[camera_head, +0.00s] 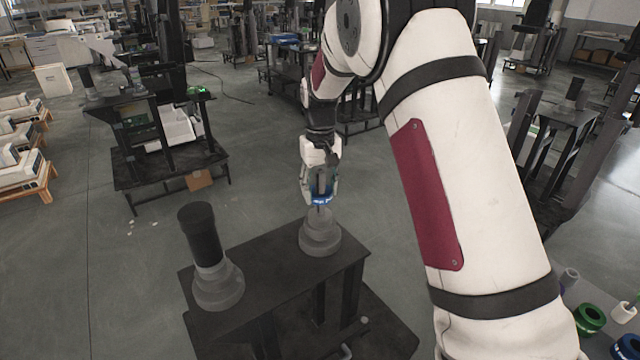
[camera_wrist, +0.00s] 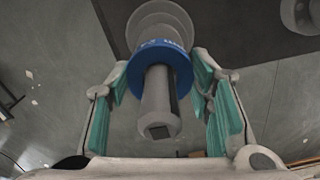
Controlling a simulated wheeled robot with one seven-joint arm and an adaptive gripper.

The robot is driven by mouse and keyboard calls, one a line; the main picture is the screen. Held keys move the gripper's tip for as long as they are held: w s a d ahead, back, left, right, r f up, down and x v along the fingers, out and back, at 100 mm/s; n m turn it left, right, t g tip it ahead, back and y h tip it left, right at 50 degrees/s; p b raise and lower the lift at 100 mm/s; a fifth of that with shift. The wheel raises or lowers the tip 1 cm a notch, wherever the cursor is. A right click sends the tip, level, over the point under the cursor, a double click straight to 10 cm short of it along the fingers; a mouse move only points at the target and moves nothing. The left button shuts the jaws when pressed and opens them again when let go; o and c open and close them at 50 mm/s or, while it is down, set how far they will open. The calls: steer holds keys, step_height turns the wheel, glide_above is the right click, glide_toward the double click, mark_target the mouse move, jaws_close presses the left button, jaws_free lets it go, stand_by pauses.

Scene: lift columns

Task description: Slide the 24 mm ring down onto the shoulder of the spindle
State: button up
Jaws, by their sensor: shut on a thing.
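The blue ring (camera_wrist: 160,62) is around the grey spindle (camera_wrist: 158,108), whose square-marked tip points toward the camera in the wrist view. My gripper (camera_wrist: 161,70) is shut on the ring, with teal finger pads on both sides of it. The spindle's wider stepped part (camera_wrist: 160,24) lies beyond the ring. In the head view the ring (camera_head: 321,201) shows at the bottom of my gripper (camera_head: 320,194), a little above the grey stepped base (camera_head: 320,234). The ring hides its contact with the shoulder, so I cannot tell whether they touch.
The spindle stands on a dark stand (camera_head: 275,270). A column with a black upper part (camera_head: 203,240) stands on its left side. At the lower right are a green ring (camera_head: 590,318) and another blue ring (camera_head: 628,346). Open floor (camera_head: 110,270) lies left of the stand.

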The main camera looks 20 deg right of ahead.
steer(key=shift+f, duration=1.1)
steer(key=o, duration=1.3)
steer(key=shift+r, duration=0.1)
step_height(320, 180, up, 12)
steer(key=shift+f, duration=0.1)
